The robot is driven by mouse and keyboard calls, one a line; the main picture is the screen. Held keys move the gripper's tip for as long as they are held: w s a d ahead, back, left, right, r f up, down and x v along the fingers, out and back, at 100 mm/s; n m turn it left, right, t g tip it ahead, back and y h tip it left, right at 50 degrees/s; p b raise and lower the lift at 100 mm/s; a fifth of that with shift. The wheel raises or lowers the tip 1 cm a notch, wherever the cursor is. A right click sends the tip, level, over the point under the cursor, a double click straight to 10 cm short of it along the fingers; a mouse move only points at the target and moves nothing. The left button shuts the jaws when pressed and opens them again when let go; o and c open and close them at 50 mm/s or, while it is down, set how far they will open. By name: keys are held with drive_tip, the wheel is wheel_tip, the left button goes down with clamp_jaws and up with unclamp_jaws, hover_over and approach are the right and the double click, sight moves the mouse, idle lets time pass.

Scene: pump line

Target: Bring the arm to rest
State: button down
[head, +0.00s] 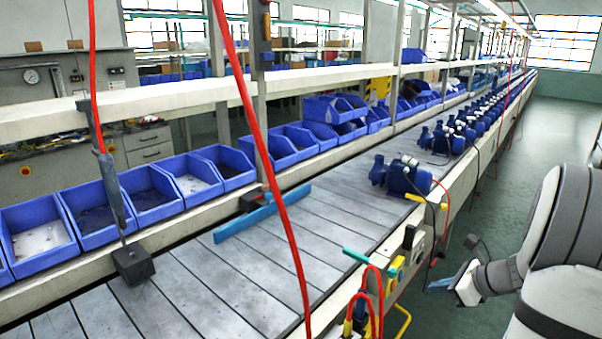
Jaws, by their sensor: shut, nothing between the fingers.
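My white and grey arm (545,235) comes in from the right edge of the head view, bent, with its forearm reaching down and left. My gripper (438,286) is at its end, low at the right, over the green floor and outside the line's near edge. It is small in view and looks shut and empty. It appears apart from the line, with floor showing around it.
The slatted conveyor (250,265) runs away to the upper right. Blue pumps (405,177) stand on it. Blue bins (150,195) line its far side. Red hoses (262,150) hang in front. A control box with hoses (390,275) juts out left of my gripper. The right-hand floor (510,165) is clear.

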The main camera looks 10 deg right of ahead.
drive_tip(key=s+a+r+n+g+h+p, duration=0.15)
drive_tip(key=s+a+r+n, duration=0.25)
drive_tip(key=a+n, duration=0.4)
drive_tip(key=s+a+r+n+g+y+p, duration=0.1)
drive_tip(key=s+a+r+n+g+p, duration=0.25)
drive_tip(key=a, duration=0.55)
drive_tip(key=s+a+r+n+h, duration=0.2)
drive_tip(key=s+n, duration=0.3)
drive_tip(key=n, duration=0.3)
drive_tip(key=s+a+r+n+h+p, duration=0.1)
drive_tip(key=s+a+r+n+h, duration=0.2)
drive_tip(key=s+n, duration=0.3)
drive_tip(key=shift+a+n, duration=0.7)
drive_tip(key=shift+n, duration=0.45)
drive_tip(key=shift+s, duration=0.15)
